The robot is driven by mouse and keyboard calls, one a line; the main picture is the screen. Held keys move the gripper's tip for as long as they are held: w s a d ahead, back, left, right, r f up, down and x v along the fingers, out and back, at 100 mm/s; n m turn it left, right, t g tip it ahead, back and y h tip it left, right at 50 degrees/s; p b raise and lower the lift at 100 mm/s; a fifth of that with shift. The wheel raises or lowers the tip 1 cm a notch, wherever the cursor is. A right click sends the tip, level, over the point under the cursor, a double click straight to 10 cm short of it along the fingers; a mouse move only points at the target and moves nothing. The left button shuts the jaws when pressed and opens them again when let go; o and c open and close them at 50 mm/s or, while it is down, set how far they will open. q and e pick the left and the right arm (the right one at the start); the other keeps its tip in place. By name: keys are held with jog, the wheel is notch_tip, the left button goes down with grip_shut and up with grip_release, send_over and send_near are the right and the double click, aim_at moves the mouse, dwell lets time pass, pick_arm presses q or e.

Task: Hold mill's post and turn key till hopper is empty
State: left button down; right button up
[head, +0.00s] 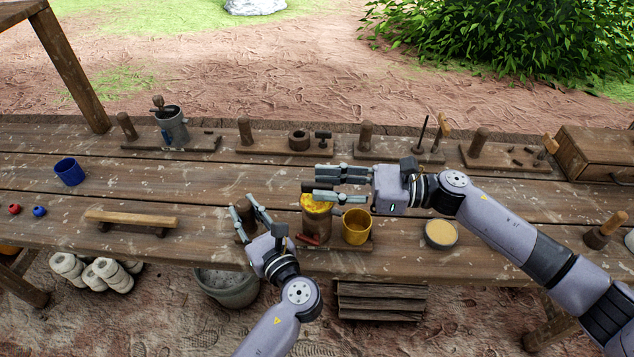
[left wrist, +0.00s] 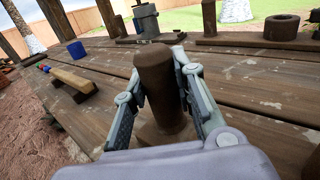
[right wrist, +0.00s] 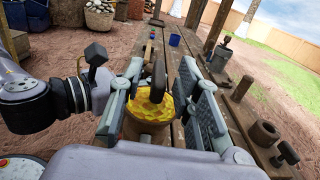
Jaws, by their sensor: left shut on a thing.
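The mill's brown wooden post (left wrist: 155,85) stands upright between the left gripper's fingers in the left wrist view; my left gripper (head: 256,206) is shut on it. Right of the post in the head view is the mill's round body (head: 316,228), its hopper (head: 315,204) showing yellow, chunky contents. The dark key (right wrist: 159,76) rises above the hopper in the right wrist view. My right gripper (head: 328,184) is open, one finger on each side of the key, with gaps visible. The right gripper's fingers partly hide the key and hopper in the head view.
A yellow mug (head: 356,228) stands just right of the mill, and a bowl of pale meal (head: 441,234) is further right. A wooden rail (head: 131,219) and a blue cup (head: 69,171) are at left. Several post-and-base fixtures line the back of the table (head: 210,185).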

jog(key=shift+a, duration=1.15)
jog(key=shift+c, duration=0.5)
grip_shut()
